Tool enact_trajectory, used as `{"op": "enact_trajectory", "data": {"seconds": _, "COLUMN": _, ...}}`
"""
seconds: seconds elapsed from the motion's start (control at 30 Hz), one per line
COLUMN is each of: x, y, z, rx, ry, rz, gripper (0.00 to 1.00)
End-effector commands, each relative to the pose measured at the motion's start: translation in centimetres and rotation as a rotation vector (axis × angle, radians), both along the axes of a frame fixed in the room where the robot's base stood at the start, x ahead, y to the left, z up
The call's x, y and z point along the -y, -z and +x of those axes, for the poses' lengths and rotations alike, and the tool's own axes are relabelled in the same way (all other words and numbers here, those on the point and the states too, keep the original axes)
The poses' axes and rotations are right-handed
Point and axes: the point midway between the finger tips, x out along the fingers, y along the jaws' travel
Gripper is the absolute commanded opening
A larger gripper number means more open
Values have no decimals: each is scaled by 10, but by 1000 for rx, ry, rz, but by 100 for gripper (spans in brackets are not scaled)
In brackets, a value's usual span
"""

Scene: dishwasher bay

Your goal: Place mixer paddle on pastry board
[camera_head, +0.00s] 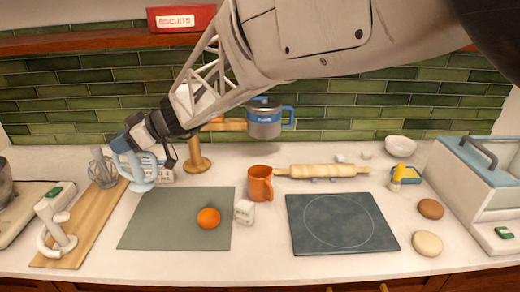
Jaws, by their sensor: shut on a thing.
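The mixer paddle (144,176) is a pale, slotted flat beater. It hangs from my gripper (135,149), which is shut on it, over the counter between the wooden board and the green mat. I cannot tell whether its lower end touches the counter. A dark slate-coloured board (372,241) with a thin circle drawn on it lies flat and empty right of centre; it looks like the pastry board. My gripper is well to the left of it. The fingertips are small and partly hidden.
The wooden board (88,222) holds a whisk (103,168) and a dough hook (57,236). A green mat (160,224) bears an orange (208,218). A white timer (244,212), an orange mug (260,185) and a rolling pin (322,171) stand between the mat and slate board or behind.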

Motion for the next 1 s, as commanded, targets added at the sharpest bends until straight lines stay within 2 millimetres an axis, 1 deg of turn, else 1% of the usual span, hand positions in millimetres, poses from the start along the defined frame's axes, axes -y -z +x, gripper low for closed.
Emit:
{"op": "enact_trajectory", "data": {"seconds": 0.03, "x": 12, "y": -1, "z": 6, "rx": 2, "ry": 14, "rz": 1, "gripper": 0}}
{"op": "enact_trajectory", "data": {"seconds": 0.3, "x": 73, "y": -2, "z": 31, "rx": 2, "ry": 80, "rz": 0, "gripper": 0}}
{"op": "enact_trajectory", "data": {"seconds": 0.5, "x": 118, "y": -4, "z": 46, "rx": 4, "ry": 129, "rz": 2, "gripper": 0}}
{"op": "enact_trajectory", "data": {"seconds": 0.7, "x": 163, "y": -4, "z": 57, "rx": 5, "ry": 178, "rz": 0, "gripper": 0}}
{"op": "enact_trajectory", "data": {"seconds": 1.0, "x": 229, "y": -4, "z": 67, "rx": 6, "ry": 250, "rz": -1, "gripper": 0}}
